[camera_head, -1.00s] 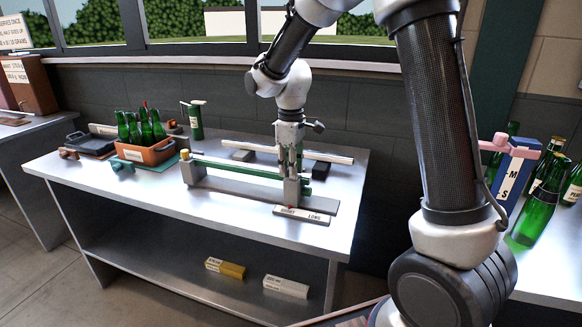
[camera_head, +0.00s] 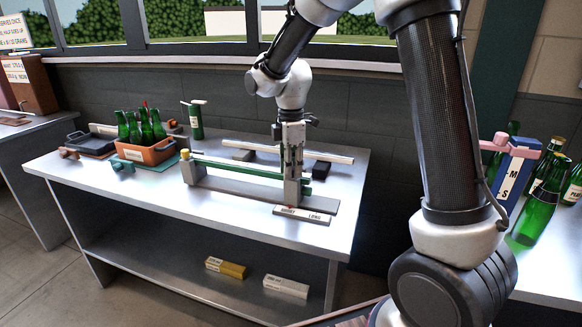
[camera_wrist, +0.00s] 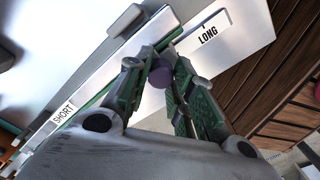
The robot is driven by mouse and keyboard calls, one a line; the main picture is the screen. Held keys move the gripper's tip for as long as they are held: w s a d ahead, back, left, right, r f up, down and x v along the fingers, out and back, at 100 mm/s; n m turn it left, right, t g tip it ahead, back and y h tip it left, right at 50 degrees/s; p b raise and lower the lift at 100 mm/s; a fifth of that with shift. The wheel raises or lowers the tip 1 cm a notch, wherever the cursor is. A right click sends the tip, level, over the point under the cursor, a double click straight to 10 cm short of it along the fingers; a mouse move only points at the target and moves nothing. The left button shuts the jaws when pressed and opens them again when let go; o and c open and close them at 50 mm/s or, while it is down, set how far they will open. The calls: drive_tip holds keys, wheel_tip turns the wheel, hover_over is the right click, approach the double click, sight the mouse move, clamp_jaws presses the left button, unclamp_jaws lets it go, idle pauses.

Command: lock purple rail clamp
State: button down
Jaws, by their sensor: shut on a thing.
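The purple rail clamp knob (camera_wrist: 160,75) shows in the wrist view between my fingertips, near the plate end marked LONG. My gripper (camera_wrist: 158,66) is shut on this knob, with a green-padded finger on each side. In the head view my gripper (camera_head: 292,175) points down at the right end of the grey rail fixture (camera_head: 235,186), which carries a green bar (camera_head: 235,168). There my fingers hide the knob. I cannot tell the clamp's lock state.
A white rod (camera_head: 325,156) and dark block (camera_head: 321,169) lie close behind my gripper. The table's front left is clear.

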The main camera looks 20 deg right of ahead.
idle(0.5)
drive_tip(key=c, duration=1.2)
unclamp_jaws()
drive_tip(key=shift+c, duration=0.2)
wheel_tip(320, 180, up, 12)
